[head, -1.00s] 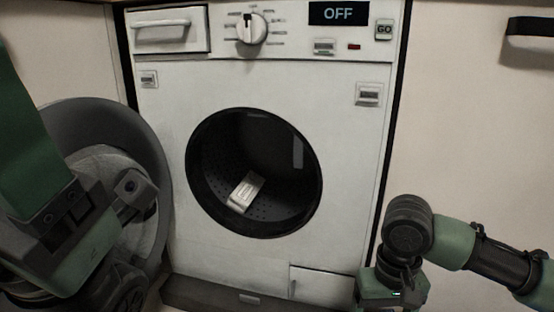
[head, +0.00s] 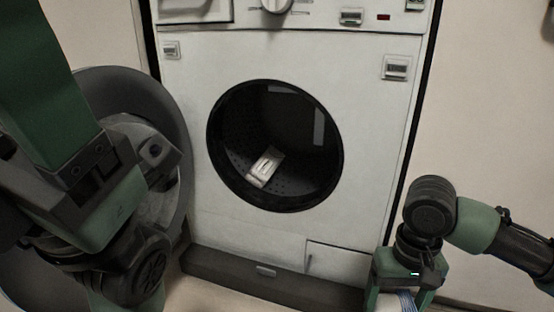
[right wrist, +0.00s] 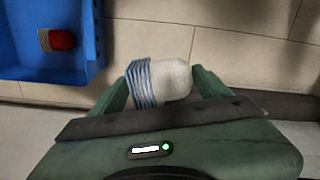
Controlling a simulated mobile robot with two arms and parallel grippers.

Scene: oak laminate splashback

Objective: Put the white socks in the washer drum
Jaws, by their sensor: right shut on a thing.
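The washer drum (head: 240,140) is open at the front of the white washer (head: 380,130). A small whitish item (head: 266,165) lies low inside it; I cannot tell whether it is a sock. My right gripper (head: 400,297) is low in front of the washer's right side, outside the drum. It is shut on a white sock bundle with a blue-striped end (head: 408,303). The right wrist view shows the bundle (right wrist: 175,78) between both fingers, above the floor. My left arm is at the left, in front of the washer door; its fingers are out of view.
The round washer door (head: 110,85) stands open at the left. A blue bin (right wrist: 75,68) on the floor holds a red bundle with a striped end (right wrist: 58,40). The space before the drum opening looks clear.

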